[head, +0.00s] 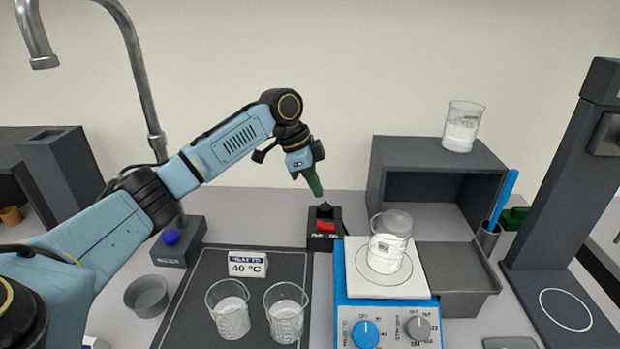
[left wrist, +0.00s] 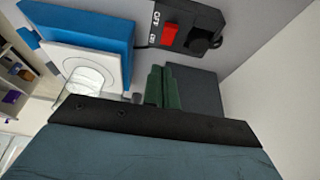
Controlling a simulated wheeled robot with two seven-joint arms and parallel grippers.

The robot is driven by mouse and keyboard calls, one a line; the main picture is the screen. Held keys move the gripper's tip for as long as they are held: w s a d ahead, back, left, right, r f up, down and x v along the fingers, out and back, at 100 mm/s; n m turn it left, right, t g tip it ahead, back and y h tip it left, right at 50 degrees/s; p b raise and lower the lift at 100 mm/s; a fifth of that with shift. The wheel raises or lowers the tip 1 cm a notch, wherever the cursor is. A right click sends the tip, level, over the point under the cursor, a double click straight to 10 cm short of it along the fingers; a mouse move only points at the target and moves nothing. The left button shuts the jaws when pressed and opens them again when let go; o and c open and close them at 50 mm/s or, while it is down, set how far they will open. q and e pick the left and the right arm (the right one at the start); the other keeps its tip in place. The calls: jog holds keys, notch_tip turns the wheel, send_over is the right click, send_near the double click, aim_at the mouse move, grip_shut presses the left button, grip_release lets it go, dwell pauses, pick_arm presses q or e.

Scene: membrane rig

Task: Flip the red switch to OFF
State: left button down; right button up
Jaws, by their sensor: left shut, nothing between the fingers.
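The red switch (head: 325,225) sits on a small black box (head: 323,243) at the back of the bench, left of the blue hotplate. In the left wrist view the red switch (left wrist: 169,36) shows near the top, with small white lettering beside it. I cannot tell which way its rocker is tilted. My left gripper (head: 316,189) points down above and slightly behind the box in the picture, apart from the switch. Its green fingers (left wrist: 164,88) are shut with nothing between them. My right gripper is in neither view.
The blue hotplate (head: 343,318) bears a beaker (head: 389,246) right of the box. Two beakers (head: 232,318) stand on the dark mat (head: 208,268) by a 40 °C sign (head: 247,265). A grey shelf (head: 437,153) with a beaker on top stands behind right.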

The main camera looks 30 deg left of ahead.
pick_arm(q)
send_over(319, 226)
jog(key=x, duration=0.3)
jog(key=a+x, duration=0.1)
jog(key=x, duration=0.1)
jog(key=shift+s+d+f, duration=0.1)
jog(key=shift+s+f, duration=0.1)
jog(key=shift+f, duration=0.2)
jog(key=shift+s+a+f, duration=0.15)
jog(key=shift+a+f, duration=0.1)
jog(key=shift+f, duration=0.25)
jog(key=shift+s+a+f, duration=0.15)
jog(key=shift+a+f, duration=0.1)
jog(key=shift+f, duration=0.25)
jog(key=shift+s+a+f, duration=0.1)
jog(key=shift+a+f, duration=0.1)
jog(key=shift+f, duration=0.3)
jog(key=shift+f, duration=0.1)
jog(key=shift+s+a+f+t+h, duration=0.25)
jog(key=shift+a+f+t+h, duration=0.05)
jog(key=shift+f+h, duration=0.2)
jog(key=shift+r, duration=0.1)
jog(key=shift+w, duration=0.1)
jog(key=shift+d+r, duration=0.15)
jog(key=shift+d, duration=0.05)
